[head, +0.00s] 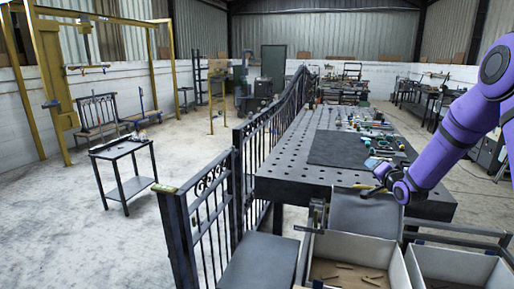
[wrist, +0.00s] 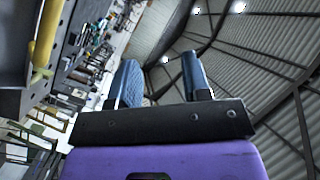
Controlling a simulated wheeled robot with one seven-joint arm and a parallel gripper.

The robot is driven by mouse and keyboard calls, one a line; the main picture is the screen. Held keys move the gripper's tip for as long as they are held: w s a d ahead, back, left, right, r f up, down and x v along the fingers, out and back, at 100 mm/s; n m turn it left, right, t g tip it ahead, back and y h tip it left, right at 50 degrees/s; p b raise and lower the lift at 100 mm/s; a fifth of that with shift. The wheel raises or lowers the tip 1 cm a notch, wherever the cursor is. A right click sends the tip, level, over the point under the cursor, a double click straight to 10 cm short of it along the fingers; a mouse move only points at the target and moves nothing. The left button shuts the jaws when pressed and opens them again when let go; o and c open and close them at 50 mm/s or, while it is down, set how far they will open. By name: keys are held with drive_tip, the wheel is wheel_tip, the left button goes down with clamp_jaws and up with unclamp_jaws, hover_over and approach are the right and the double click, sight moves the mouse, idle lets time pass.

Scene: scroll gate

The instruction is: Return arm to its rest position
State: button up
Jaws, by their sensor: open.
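My purple arm reaches in from the right in the head view. My gripper (head: 372,178) is near the right front part of the dark perforated table, above a grey panel by the bins; the head view shows it small. In the wrist view, the two blue padded fingers of my gripper (wrist: 162,85) stand apart with nothing between them. Behind them show the wall and the roof of the hall.
The perforated table (head: 285,170) holds a dark mat (head: 338,149) and several tools. A black scroll gate (head: 210,205) stands along its left side. Open bins (head: 335,255) are at the front. A small black table (head: 122,151) stands left, with free floor around it.

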drive_tip(key=s+a+r+n+g+h, duration=0.2)
drive_tip(key=s+a+r+g, duration=0.1)
drive_tip(key=s+r, duration=0.65)
drive_tip(key=s+a+r+n+g+h, duration=0.2)
drive_tip(key=s+a+r+g, duration=0.15)
drive_tip(key=s+r, duration=0.55)
drive_tip(key=s+a+n+g, duration=0.1)
drive_tip(key=s+a+g, duration=0.1)
drive_tip(key=s, duration=1.3)
drive_tip(key=s+a+n+g+y, duration=0.1)
drive_tip(key=s+a+n+g, duration=0.1)
drive_tip(key=s, duration=1.4)
drive_tip(key=shift+s+a+n+g+y, duration=0.3)
drive_tip(key=shift+a+g, duration=0.3)
drive_tip(key=shift+g, duration=0.05)
